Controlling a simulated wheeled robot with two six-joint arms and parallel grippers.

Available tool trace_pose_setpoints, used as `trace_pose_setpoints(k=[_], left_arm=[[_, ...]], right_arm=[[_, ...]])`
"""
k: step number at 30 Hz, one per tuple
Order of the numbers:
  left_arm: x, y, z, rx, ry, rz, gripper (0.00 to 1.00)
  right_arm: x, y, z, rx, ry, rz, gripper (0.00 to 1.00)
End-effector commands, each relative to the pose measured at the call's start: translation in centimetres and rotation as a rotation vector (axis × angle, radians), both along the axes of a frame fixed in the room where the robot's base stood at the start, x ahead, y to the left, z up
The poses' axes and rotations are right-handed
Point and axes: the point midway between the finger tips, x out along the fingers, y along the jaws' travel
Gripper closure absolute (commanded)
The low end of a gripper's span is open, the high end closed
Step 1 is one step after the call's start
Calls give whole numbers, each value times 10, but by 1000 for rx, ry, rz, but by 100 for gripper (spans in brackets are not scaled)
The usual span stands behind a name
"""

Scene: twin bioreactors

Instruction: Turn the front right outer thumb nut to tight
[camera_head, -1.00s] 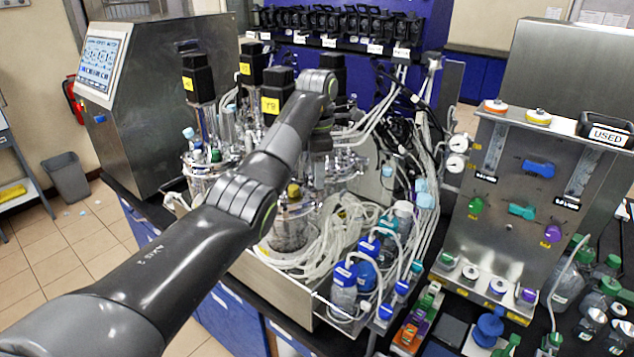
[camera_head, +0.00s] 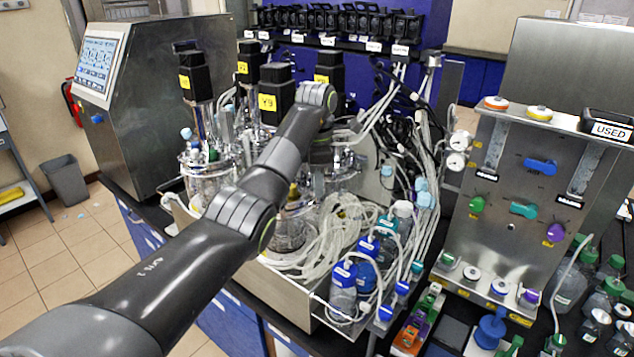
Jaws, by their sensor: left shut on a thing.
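My left arm reaches in from the left to the steel bioreactor vessels, and its wrist points down beside the front black motor (camera_head: 275,92). My left gripper (camera_head: 319,178) is at the head plate of the right-hand vessel, among shiny fittings. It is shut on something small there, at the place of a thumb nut. The nut itself is too small and too covered to make out. The glass body of the front vessel (camera_head: 291,232) shows below my forearm. Another vessel (camera_head: 206,180) stands to the left. My right gripper is out of view.
Coiled clear tubing (camera_head: 335,228) and blue-capped bottles (camera_head: 343,285) crowd the tray in front. A steel control cabinet (camera_head: 170,100) stands at the left. A valve panel (camera_head: 525,180) stands at the right. Black motors and cables surround my wrist closely.

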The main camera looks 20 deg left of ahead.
Motion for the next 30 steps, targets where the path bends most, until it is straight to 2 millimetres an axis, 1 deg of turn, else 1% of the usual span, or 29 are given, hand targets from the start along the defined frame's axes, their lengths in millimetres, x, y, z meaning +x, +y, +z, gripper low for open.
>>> trace_pose_setpoints(k=[5, 11, 18, 30], left_arm=[[0, 1, 0, 1, -1, -8, 100], [0, 1, 0, 1, -1, -74, 100], [0, 2, 0, 2, -2, -241, 100], [1, 2, 1, 3, -7, -531, 100]], right_arm=[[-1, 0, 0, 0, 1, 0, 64], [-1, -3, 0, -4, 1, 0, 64], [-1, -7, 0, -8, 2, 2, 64], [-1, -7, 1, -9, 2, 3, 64]])
